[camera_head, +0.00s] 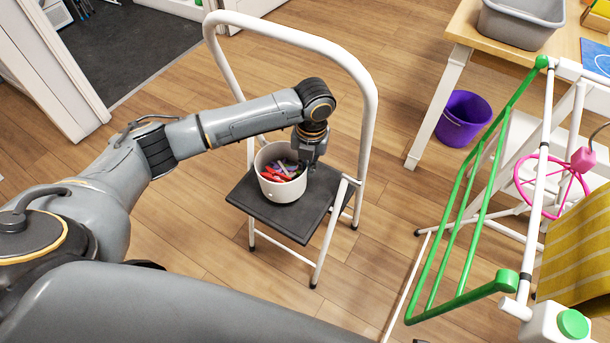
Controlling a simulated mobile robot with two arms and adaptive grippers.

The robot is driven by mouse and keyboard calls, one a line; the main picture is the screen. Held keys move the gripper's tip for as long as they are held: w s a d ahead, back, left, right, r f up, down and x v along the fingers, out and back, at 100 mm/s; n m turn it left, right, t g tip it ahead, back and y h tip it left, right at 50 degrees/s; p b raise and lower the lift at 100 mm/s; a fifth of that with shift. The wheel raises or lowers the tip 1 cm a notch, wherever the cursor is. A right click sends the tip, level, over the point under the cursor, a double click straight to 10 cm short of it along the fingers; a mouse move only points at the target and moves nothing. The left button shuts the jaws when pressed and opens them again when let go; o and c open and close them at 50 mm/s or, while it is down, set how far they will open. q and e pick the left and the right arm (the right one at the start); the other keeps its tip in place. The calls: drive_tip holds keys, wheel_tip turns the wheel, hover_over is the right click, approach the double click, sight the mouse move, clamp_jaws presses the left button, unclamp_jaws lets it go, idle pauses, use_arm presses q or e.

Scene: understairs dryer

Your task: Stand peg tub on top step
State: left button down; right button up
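The peg tub (282,189) is a white round tub holding several coloured pegs, red and purple among them. It stands upright on the dark top step (300,222) of a small step stool with a white tubular frame (369,110). My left gripper (309,163) points down at the tub's right rear rim. Its fingertips are small and partly hidden there, so I cannot tell whether they grip the rim. My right gripper is not in view.
A drying rack with green rails (475,190) stands at the right, with a yellow cloth (578,245) on it. A purple bucket (463,118) sits beside a wooden table (465,25) bearing a grey basin (520,22). Wood floor lies clear around the stool.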

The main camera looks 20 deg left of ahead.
sight(305, 179)
use_arm(q)
drive_tip(key=shift+s+a, duration=0.1)
drive_tip(key=shift+s, duration=0.45)
wheel_tip(305, 179, down, 2)
drive_tip(key=shift+f+b, duration=0.2)
drive_tip(key=shift+b, duration=0.15)
drive_tip(key=shift+w+f, duration=0.1)
drive_tip(key=shift+f, duration=0.4)
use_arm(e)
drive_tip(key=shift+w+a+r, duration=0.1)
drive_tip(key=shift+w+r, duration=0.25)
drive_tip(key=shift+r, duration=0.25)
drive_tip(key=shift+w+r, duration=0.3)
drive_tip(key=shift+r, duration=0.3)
use_arm(q)
drive_tip(key=shift+f, duration=0.1)
drive_tip(key=shift+f, duration=0.15)
drive_tip(key=c, duration=1.5)
unclamp_jaws()
